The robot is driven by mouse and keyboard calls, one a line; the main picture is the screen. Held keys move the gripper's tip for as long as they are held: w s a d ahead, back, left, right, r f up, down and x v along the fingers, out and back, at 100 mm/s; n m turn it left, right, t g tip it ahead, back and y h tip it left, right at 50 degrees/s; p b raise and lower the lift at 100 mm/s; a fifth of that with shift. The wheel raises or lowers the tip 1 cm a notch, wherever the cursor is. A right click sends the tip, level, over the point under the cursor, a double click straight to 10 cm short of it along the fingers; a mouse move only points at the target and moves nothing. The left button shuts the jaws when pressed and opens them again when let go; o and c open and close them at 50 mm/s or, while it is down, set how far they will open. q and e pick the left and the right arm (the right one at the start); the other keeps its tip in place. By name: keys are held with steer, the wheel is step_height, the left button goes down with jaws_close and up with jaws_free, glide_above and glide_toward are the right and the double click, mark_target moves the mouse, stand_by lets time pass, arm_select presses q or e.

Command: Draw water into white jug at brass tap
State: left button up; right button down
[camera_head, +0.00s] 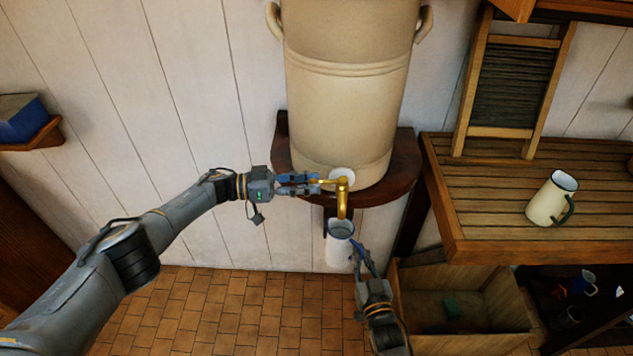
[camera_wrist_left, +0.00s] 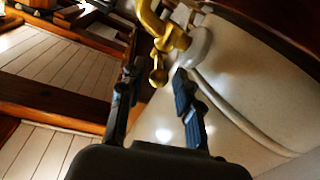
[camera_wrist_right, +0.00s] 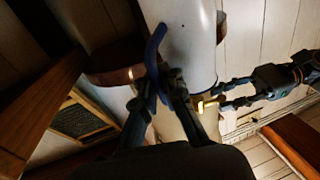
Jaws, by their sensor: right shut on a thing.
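The white jug (camera_head: 340,254) with a blue rim is upright under the spout of the brass tap (camera_head: 343,203). My right gripper (camera_head: 361,262) is shut on its blue handle, which also shows in the right wrist view (camera_wrist_right: 153,45). No water stream is visible, and I cannot tell whether the jug holds water. The tap projects from the base of a large cream urn (camera_head: 350,100). My left gripper (camera_head: 307,183) is open at the left of the tap. In the left wrist view the tap's lever end (camera_wrist_left: 158,77) lies between or just beyond its fingertips.
The urn stands on a dark wooden wall shelf (camera_head: 402,175). To the right, a slatted counter (camera_head: 490,205) carries a cream jug with a dark handle (camera_head: 552,200) and a washboard (camera_head: 515,85). An open wooden crate (camera_head: 480,275) stands below, close to my right arm.

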arm_select(q)
steer(key=s+a, duration=0.1)
steer(key=a, duration=0.8)
steer(key=shift+a, duration=0.35)
